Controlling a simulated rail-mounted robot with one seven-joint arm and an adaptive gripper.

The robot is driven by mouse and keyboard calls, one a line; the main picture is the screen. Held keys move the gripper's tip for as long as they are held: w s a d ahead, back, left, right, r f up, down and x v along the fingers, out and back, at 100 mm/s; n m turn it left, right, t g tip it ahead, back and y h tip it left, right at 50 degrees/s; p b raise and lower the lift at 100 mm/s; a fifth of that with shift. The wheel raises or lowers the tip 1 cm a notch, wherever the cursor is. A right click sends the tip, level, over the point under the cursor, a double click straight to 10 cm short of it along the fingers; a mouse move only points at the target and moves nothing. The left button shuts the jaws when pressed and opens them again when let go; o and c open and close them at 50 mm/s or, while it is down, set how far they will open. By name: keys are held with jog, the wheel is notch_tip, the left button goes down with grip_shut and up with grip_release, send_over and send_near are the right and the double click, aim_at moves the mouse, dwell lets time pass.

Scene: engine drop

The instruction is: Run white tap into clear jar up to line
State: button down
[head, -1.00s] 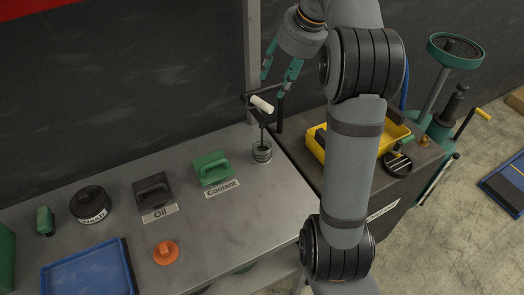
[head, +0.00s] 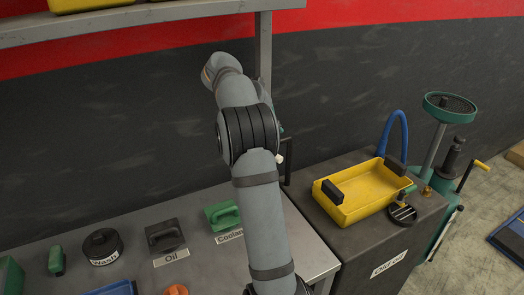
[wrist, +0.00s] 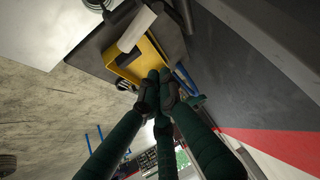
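The white tap handle (wrist: 137,30) shows pale in the wrist view, beyond my fingertips. In the head view only a small white end of the tap (head: 279,158) shows beside my arm, which hides the rest. The clear jar cannot be made out now; my arm covers its place in the head view, so its level and line do not show. My gripper (wrist: 160,82) has its dark green fingers drawn together at the tips. I see nothing held between them, and they look apart from the tap handle.
A yellow tray (head: 346,212) with black handles sits on the grey cabinet right of the bench. A blue hose (head: 389,125) and a green hand wheel stand (head: 435,145) are beyond it. Green (head: 222,214) and black (head: 166,234) handled lids lie on the bench. A shelf (head: 185,14) hangs above.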

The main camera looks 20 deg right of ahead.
jog(key=shift+d+f+n, duration=0.1)
jog(key=shift+d+n, duration=0.05)
jog(key=shift+n, duration=0.25)
jog(key=shift+w+d+f, duration=0.15)
jog(key=shift+d+f, duration=0.05)
jog(key=shift+f, duration=0.3)
notch_tip(320, 180, down, 7)
jog(key=d+p, duration=0.1)
jog(key=p, duration=0.2)
jog(key=shift+w, duration=0.3)
